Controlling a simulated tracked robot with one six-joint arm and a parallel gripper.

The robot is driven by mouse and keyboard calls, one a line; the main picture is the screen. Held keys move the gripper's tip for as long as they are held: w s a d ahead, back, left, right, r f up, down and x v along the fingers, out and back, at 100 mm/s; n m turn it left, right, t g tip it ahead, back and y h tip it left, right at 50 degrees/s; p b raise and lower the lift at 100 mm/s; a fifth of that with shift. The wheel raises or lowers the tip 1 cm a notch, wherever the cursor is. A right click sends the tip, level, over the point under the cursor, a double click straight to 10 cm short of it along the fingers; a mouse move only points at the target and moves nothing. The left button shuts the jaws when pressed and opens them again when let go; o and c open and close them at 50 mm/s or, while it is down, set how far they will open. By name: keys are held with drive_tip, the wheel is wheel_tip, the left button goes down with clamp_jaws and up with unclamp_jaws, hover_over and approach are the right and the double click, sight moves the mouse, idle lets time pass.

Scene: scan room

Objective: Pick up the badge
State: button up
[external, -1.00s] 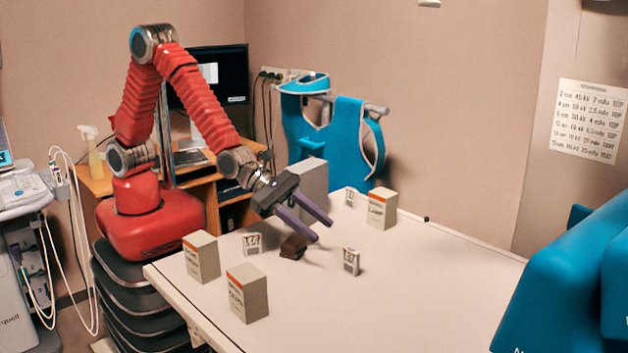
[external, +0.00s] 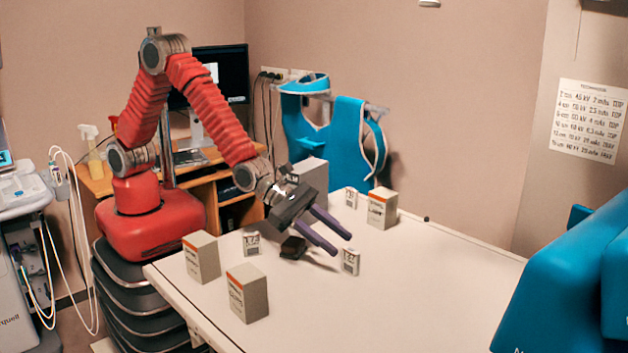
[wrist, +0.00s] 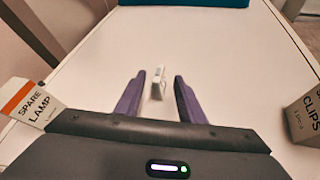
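Three small white cards with dark print stand upright on the table; I take the badge (external: 350,261) to be the right-hand one, though its print is too small to read. My gripper (external: 342,245) is open, its two purple fingers reaching toward this badge, with the tips close to it in the external view. In the wrist view the badge (wrist: 158,83) stands nearly edge-on, centred between the spread fingertips (wrist: 159,76). I see clear gaps on both sides, and neither finger visibly touches it.
Similar cards stand at the left (external: 251,243) and back (external: 350,197). A dark block (external: 293,247) lies under my gripper. Boxes stand at front (external: 247,293), left (external: 202,257) and back right (external: 382,209); a grey box (external: 311,177) is behind.

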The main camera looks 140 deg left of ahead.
sight(350, 258)
drive_tip(key=shift+x, duration=1.3)
clamp_jaws()
